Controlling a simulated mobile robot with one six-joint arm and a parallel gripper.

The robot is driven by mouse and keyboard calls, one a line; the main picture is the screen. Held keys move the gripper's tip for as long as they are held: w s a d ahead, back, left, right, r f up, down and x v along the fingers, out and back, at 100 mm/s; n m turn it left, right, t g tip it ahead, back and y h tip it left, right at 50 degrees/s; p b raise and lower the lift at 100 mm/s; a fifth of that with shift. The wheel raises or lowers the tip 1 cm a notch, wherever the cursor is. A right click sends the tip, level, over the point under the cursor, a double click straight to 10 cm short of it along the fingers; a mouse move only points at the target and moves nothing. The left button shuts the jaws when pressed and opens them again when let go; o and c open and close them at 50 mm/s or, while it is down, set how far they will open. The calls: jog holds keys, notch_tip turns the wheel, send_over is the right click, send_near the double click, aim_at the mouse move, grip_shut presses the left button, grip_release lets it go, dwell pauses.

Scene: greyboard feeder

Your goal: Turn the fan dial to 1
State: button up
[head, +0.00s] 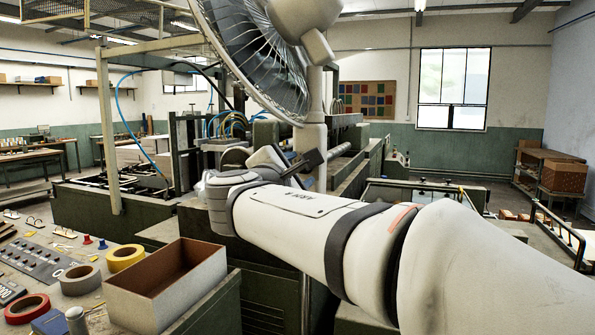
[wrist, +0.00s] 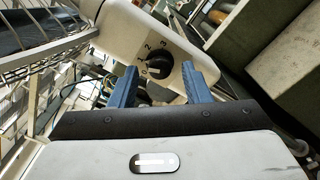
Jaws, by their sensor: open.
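The fan dial (wrist: 159,63) is a round black knob on a white housing (wrist: 125,27) in the wrist view. The numbers 0 to 3 run around its left and upper side. Its white pointer mark appears to face the 0. My gripper (wrist: 159,69) is open, with one blue finger on each side of the dial. I cannot tell whether the fingers touch it. In the head view the fan (head: 258,55) stands on a grey pole (head: 310,130). My arm reaches toward the pole, and the dial is not visible there.
An open cardboard box (head: 170,285) stands on the workbench at the lower left, with tape rolls (head: 125,257) beside it. Large green machinery (head: 90,215) stands behind. In the wrist view the fan's wire guard (wrist: 45,55) is close on the left.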

jog(key=v, duration=0.7)
jog(key=shift+s+b, duration=0.2)
jog(key=shift+b, duration=0.15)
jog(key=shift+a, duration=0.1)
jog(key=s+d+f+m+g+p, duration=0.35)
jog(key=d+f+m+g, duration=0.5)
jog(key=d+f, duration=0.8)
jog(key=s+d+f+m+g+y+p, duration=0.2)
jog(key=s+f+m+g+y, duration=0.4)
jog(key=s+f+m, duration=0.7)
jog(key=shift+s+d+f, duration=0.35)
jog(key=shift+s+f, duration=0.25)
jog(key=shift+s, duration=0.25)
